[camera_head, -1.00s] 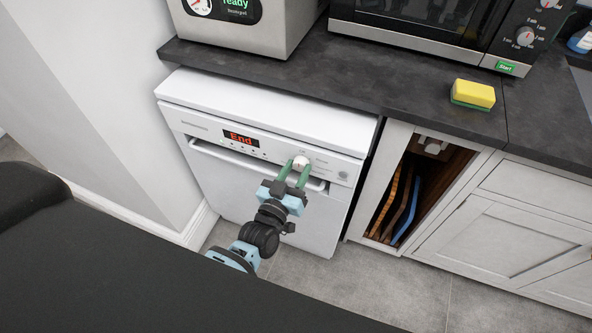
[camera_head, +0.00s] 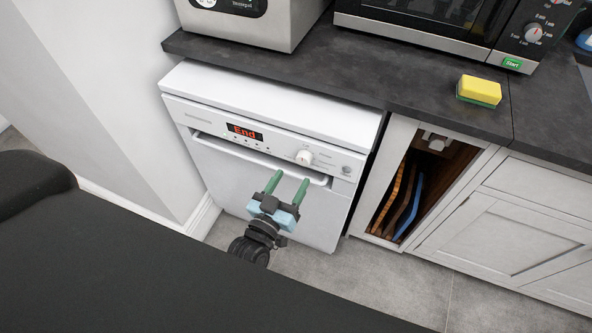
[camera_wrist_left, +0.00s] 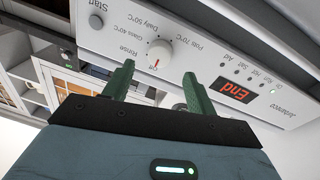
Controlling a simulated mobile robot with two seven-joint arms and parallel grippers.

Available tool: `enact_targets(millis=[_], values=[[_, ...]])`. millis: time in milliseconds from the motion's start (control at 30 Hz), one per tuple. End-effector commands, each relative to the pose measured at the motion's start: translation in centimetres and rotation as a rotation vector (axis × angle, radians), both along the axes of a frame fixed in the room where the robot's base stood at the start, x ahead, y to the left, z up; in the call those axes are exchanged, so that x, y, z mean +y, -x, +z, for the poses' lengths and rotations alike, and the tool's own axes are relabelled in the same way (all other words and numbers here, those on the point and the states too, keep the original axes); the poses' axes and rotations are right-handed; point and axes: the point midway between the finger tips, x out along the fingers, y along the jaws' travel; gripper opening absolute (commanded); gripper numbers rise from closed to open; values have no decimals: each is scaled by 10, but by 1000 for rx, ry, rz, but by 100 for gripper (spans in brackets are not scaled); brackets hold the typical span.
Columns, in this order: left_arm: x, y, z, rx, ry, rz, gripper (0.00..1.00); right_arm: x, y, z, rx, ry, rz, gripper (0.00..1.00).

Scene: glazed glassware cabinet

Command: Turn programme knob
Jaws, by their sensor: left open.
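The programme knob (camera_head: 304,157) is a white round dial on the control panel of a white dishwasher (camera_head: 240,187). In the left wrist view the knob (camera_wrist_left: 160,53) has a red mark and sits among labels such as Rinse, Glass 40°C, Daily 50°C and Pots 70°C. The display (camera_head: 244,132) reads End. My left gripper (camera_head: 289,178) is open and empty, its green fingers apart from the knob and in front of the dishwasher door. My right gripper is not in view.
A door handle bar (camera_head: 260,160) runs below the panel. A dark worktop (camera_head: 400,85) overhangs above, with a yellow and green sponge (camera_head: 479,90) and a microwave (camera_head: 430,30). An open cubby with boards (camera_head: 407,195) stands to the right. The floor in front is clear.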

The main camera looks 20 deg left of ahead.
Motion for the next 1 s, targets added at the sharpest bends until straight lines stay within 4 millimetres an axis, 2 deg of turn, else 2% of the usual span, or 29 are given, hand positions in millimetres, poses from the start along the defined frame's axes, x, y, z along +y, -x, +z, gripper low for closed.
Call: enact_targets(millis=[200,833,933,1000], values=[[2,20,-2,2,0,-1,57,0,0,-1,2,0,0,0],[2,24,-2,7,-2,-2,57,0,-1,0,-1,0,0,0],[3,37,-8,49,-14,-14,57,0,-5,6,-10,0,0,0],[3,55,-14,107,-33,-32,57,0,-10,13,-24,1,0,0]])
